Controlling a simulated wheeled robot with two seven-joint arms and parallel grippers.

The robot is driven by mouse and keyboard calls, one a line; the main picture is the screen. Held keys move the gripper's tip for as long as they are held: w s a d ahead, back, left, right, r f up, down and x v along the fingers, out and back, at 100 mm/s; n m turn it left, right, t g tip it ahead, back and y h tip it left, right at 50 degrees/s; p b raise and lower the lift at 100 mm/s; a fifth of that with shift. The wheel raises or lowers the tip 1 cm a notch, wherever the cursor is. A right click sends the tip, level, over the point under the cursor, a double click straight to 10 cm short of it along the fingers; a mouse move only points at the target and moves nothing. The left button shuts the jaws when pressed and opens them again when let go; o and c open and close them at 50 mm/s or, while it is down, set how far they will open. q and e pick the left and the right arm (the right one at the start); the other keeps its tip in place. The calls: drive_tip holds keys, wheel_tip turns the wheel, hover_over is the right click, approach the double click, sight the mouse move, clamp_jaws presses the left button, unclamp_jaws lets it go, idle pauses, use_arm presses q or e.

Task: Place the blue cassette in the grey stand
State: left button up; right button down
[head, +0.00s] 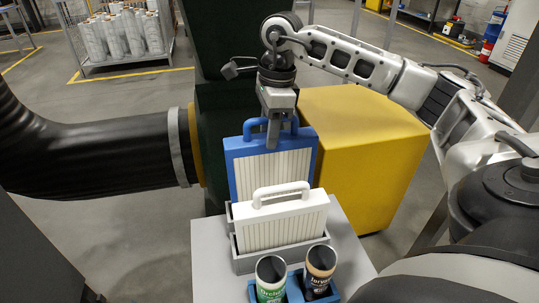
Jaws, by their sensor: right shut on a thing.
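The blue cassette (240,170) has a blue frame, pale ribbed panels and a blue handle on top. My right gripper (273,140) points down and is shut on that handle. The grey stand (245,262) sits on a light table below it. A white cassette (282,220) with a white handle stands upright in its front slot. The blue cassette is upright just behind the white one. Its lower edge is hidden, so I cannot tell whether it rests in the rear slot. My left gripper is not in view.
Two open cans, one green and white (270,282) and one dark (319,268), stand in a blue holder at the table's front. A yellow block (365,150) is right of the cassette. A large black hose (100,150) enters from the left. A cart of rolls (125,35) stands behind.

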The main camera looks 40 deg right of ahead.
sight(269, 152)
wheel_tip(269, 152, down, 6)
drive_tip(key=shift+r, duration=0.1)
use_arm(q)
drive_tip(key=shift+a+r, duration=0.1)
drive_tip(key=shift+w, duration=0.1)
use_arm(e)
drive_tip(key=shift+f, duration=0.2)
